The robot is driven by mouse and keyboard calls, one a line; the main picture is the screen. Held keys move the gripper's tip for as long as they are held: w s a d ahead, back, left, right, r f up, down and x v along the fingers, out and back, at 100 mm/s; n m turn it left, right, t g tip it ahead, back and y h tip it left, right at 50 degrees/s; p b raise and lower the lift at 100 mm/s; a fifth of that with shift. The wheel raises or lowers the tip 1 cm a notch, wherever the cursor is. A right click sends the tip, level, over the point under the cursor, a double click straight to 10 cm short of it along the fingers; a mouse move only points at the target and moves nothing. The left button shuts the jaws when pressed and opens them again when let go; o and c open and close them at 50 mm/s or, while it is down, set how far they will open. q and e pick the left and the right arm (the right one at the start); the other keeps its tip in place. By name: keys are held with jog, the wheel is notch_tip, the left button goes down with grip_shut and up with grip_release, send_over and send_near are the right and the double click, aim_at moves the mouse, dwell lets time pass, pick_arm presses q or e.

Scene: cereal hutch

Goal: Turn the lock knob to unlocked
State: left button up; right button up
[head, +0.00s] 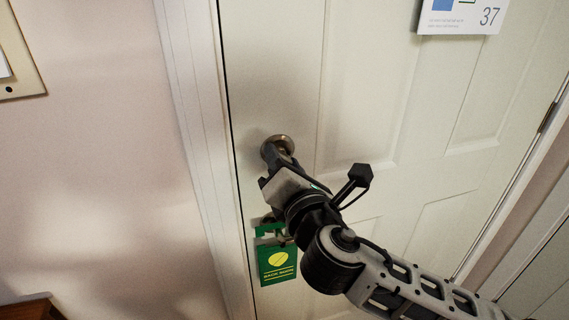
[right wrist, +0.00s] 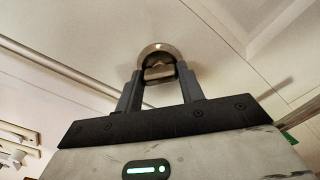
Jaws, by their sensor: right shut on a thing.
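The lock knob (head: 275,144) is a round metal fitting on the white door, near its left edge. It also shows in the right wrist view (right wrist: 157,56), where a metal turn piece (right wrist: 159,73) stands out from the round plate. My right gripper (head: 277,160) is at the knob, and in the right wrist view its two fingers (right wrist: 159,84) are on either side of the turn piece, shut on it. In the head view the gripper hides the lower part of the knob. My left gripper is in neither view.
The white panelled door (head: 370,90) is closed in its frame. A green hanging sign (head: 278,262) hangs below my right gripper, near a partly hidden door handle. A white sign with 37 (head: 462,16) is high on the door. A brown wooden corner (head: 30,309) shows at lower left.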

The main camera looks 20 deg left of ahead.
jog(key=shift+m+p, duration=0.4)
jog(key=shift+m, duration=4.2)
jog(key=o, duration=1)
jog(key=shift+s, duration=0.1)
jog(key=b+v, duration=0.1)
jog(key=v, duration=1.4)
jog(key=shift+s+d, duration=0.25)
jog(key=shift+d, duration=0.1)
